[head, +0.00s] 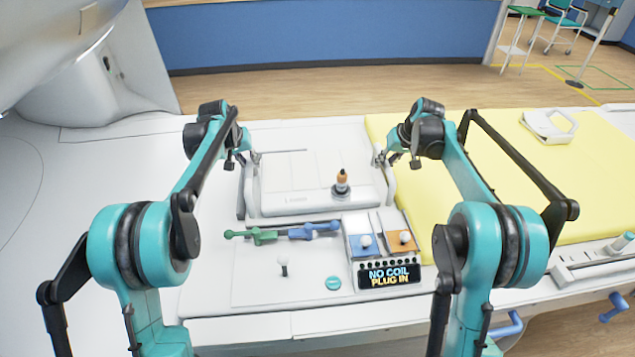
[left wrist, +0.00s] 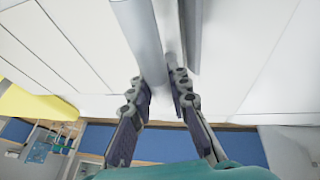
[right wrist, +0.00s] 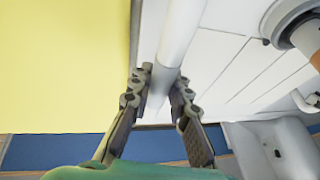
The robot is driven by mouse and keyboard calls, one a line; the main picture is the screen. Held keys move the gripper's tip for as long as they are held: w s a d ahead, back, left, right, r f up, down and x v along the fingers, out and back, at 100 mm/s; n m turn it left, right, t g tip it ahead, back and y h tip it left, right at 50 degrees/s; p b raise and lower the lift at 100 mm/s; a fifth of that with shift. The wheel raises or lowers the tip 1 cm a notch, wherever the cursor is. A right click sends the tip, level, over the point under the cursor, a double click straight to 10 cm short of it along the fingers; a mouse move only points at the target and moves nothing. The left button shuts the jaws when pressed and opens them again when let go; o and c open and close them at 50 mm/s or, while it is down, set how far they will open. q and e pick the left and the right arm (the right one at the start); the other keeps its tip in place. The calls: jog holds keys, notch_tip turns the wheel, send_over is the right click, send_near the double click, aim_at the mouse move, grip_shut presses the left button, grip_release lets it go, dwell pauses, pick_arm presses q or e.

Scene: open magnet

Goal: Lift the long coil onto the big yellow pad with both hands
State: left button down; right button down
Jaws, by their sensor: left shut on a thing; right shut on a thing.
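The long coil (head: 300,203) is a flat white panel with an upright handle bar at each end. It is over the white table, left of the big yellow pad (head: 470,200). My left gripper (head: 252,158) is shut on its left handle, and the left wrist view shows the bar (left wrist: 140,40) between the fingers. My right gripper (head: 380,158) is shut on the right handle, whose bar (right wrist: 181,35) shows between the fingers in the right wrist view. I cannot tell whether the coil touches the table.
A grey plug with an orange top (head: 342,180) stands at the coil's front right. In front are green and blue levers (head: 282,232), joystick-like knobs and a display (head: 390,276) reading "NO COIL PLUG IN". A white handled piece (head: 548,128) lies on the pad's far part; its middle is clear.

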pick_arm(q)
jog(key=shift+w+r+p, duration=0.15)
jog(key=shift+r+p, duration=0.1)
jog(key=shift+p, duration=0.05)
pick_arm(e)
jog(key=shift+w+r, duration=0.1)
jog(key=shift+r, duration=0.15)
